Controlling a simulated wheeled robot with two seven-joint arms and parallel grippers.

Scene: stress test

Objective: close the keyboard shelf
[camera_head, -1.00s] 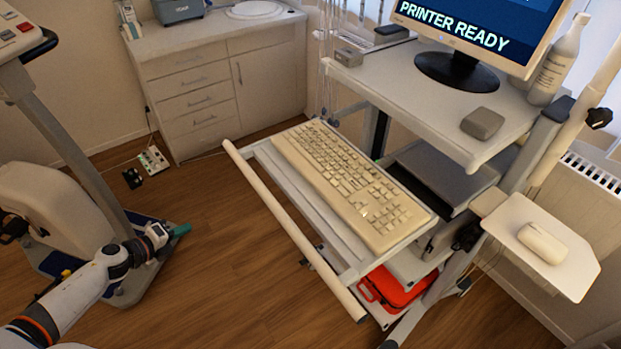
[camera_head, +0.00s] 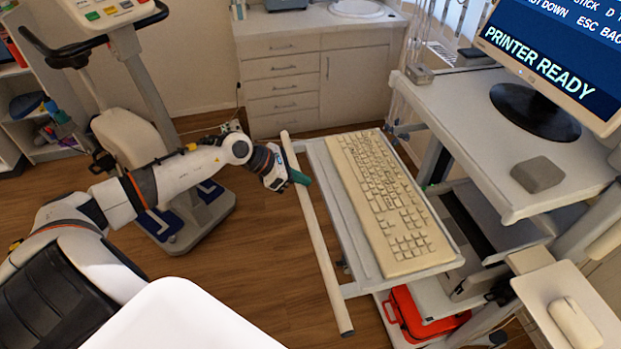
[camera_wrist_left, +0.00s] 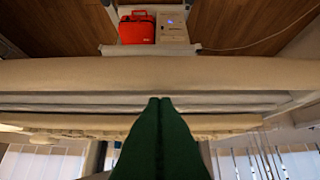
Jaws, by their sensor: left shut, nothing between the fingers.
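The keyboard shelf (camera_head: 345,215) is pulled out from the cart, with a beige keyboard (camera_head: 388,205) on it and a long pale handle bar (camera_head: 318,240) along its front edge. In the left wrist view the bar (camera_wrist_left: 220,72) spans the whole width just ahead of the fingers. My left gripper (camera_head: 303,178) is shut and empty, its green fingertips at the far part of the bar. The fingertips also show in the left wrist view (camera_wrist_left: 160,102), pointing at the shelf front. I cannot tell whether they touch the bar. My right gripper is not in view.
The cart carries a monitor (camera_head: 560,60) and a grey box (camera_head: 537,174) on its top. A mouse (camera_head: 575,322) lies on a side tray at the lower right. A red case (camera_head: 425,318) sits below the shelf. An exercise bike (camera_head: 130,140) stands at the left.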

